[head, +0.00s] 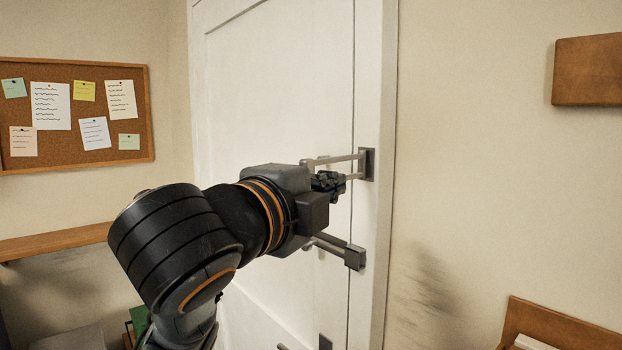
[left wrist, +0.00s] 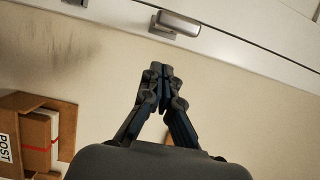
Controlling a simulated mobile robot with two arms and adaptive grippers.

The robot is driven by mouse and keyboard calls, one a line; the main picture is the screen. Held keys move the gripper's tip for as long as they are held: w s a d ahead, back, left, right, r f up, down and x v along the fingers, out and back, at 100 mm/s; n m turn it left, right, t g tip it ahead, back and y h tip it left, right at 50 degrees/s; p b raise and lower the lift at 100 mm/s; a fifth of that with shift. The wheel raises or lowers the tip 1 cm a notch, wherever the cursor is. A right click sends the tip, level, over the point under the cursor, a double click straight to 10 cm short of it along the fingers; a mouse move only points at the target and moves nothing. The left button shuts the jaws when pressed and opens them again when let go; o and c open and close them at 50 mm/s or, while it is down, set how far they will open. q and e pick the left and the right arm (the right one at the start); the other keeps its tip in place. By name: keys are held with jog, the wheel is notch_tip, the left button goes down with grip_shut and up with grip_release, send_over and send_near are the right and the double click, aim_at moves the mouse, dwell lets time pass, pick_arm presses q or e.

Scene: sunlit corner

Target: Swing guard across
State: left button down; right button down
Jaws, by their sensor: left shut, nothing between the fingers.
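The guard (head: 340,159) is a metal loop of two bars. It runs left from a dark plate (head: 369,164) on the door frame, past the seam and in front of the white door (head: 270,90). My left gripper (head: 335,184) is shut and empty at the guard's lower bar, hiding part of it. I cannot tell whether they touch. In the left wrist view the closed fingertips (left wrist: 160,70) point toward the white door and frame. A silver metal fitting (left wrist: 178,22) lies beyond them; I cannot tell which fitting it is. My right gripper is not in view.
A metal lever handle (head: 345,253) juts out below my left gripper. A wooden block (head: 588,70) is on the right wall. A corkboard (head: 75,115) and a shelf (head: 55,242) are at the left. A wooden box marked POST (left wrist: 14,145) is low on the wall.

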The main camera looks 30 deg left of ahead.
pick_arm(q)
jog(key=a, duration=0.3)
jog(key=shift+w+a, duration=0.2)
jog(key=shift+d, duration=0.1)
jog(key=shift+w, duration=0.1)
